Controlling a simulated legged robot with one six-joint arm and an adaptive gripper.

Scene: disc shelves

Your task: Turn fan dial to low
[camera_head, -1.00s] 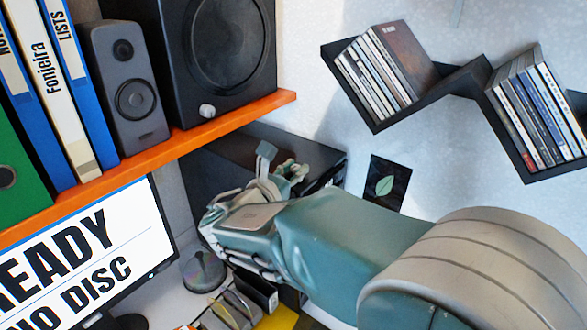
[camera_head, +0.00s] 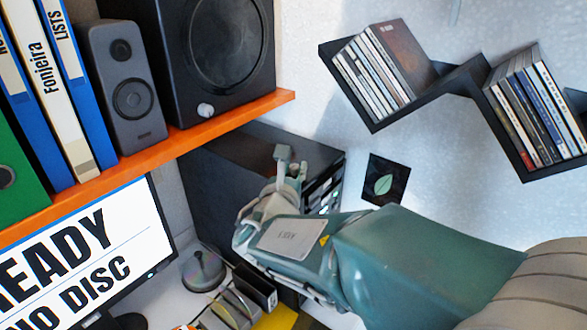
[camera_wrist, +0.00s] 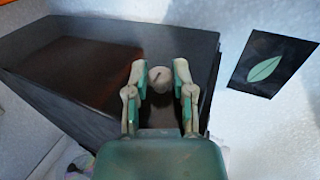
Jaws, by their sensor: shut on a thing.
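The fan dial (camera_wrist: 159,79) is a small pale round knob with a dark mark on its face, seen in the wrist view on the black computer case (camera_wrist: 85,65). My gripper (camera_wrist: 160,80) has one finger on each side of the dial and is shut on it. In the head view my gripper (camera_head: 290,162) is at the upper right part of the black case (camera_head: 225,170). The dial cannot be made out there, and my arm covers much of the case's front.
An orange shelf (camera_head: 150,150) with speakers and binders is above the case at left. A monitor (camera_head: 90,260) stands below it. A disc spindle (camera_head: 203,270) is beside the case. Black wall shelves (camera_head: 460,78) with discs and a leaf picture (camera_head: 387,180) are at right.

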